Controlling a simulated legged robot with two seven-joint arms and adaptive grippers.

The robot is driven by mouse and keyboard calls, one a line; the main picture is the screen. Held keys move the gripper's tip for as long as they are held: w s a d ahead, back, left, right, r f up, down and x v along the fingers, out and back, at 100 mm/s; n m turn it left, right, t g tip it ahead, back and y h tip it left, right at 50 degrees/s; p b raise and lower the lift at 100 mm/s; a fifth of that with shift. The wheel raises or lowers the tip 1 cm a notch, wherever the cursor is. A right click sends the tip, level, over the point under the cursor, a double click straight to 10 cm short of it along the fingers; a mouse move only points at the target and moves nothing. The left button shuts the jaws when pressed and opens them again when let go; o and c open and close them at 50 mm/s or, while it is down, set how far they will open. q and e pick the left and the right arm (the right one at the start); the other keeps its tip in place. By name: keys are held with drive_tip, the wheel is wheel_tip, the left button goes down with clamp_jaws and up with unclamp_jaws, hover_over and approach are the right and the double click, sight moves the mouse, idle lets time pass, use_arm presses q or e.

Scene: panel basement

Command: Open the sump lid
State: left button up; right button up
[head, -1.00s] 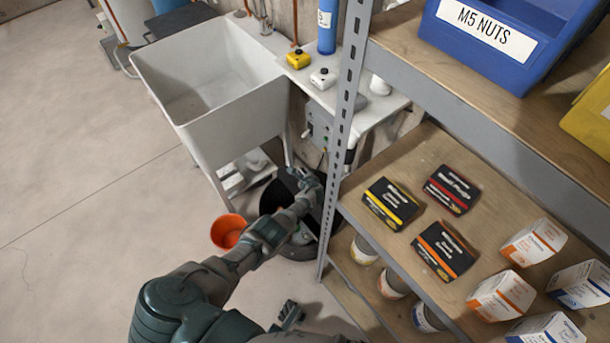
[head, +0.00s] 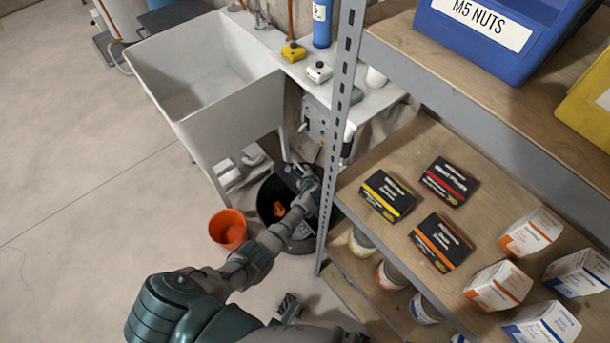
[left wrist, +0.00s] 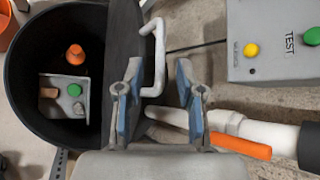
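The sump is a round black basin (head: 268,188) on the floor beside the sink. In the left wrist view its opening (left wrist: 25,100) is largely uncovered. The dark lid (left wrist: 124,38) stands raised and steeply tilted at the opening's right side. A white bent handle (left wrist: 158,52) projects from the lid. My left gripper (head: 303,172) is over the basin. In the left wrist view its fingers (left wrist: 156,98) are apart, with the handle's end between and beyond them; contact is not visible. My right gripper (head: 288,308) shows only partly at the bottom of the head view.
An orange float (left wrist: 75,54) and a grey box with a green button (left wrist: 62,97) are inside the basin. An orange bucket (head: 228,230) stands left of it. The sink (head: 205,85) and shelf post (head: 338,130) crowd it. Open floor lies left.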

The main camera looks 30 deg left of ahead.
use_arm(q)
drive_tip(key=shift+v, duration=1.15)
drive_tip(key=s+d+f+n+g+h+p, duration=0.2)
drive_tip(key=s+f+n, duration=0.3)
drive_tip(key=s, duration=0.5)
drive_tip(key=s+d+f+n+g+h+p, duration=0.1)
drive_tip(key=s+d+f+n+h+p, duration=0.15)
drive_tip(key=s+f, duration=0.6)
drive_tip(key=s+d+n+g+h+p, duration=0.1)
drive_tip(key=s+n, duration=0.4)
drive_tip(key=s, duration=0.8)
drive_tip(key=s+d+n+g+h+p, duration=0.1)
drive_tip(key=s+d+n, duration=0.3)
drive_tip(key=s, duration=1)
drive_tip(key=shift+f+n+g+p, duration=0.2)
drive_tip(key=shift+n+g+p, duration=0.35)
drive_tip(key=shift+g+p, duration=0.15)
use_arm(e)
drive_tip(key=s+f, duration=0.1)
drive_tip(key=f, duration=0.9)
drive_tip(key=s+f, duration=0.2)
drive_tip(key=f, duration=0.8)
drive_tip(key=shift+s+d+f+g, duration=0.15)
drive_tip(key=shift+s+g, duration=0.15)
drive_tip(key=shift+g, duration=0.1)
use_arm(q)
drive_tip(key=shift+h, duration=0.25)
drive_tip(key=shift+w+d, duration=0.1)
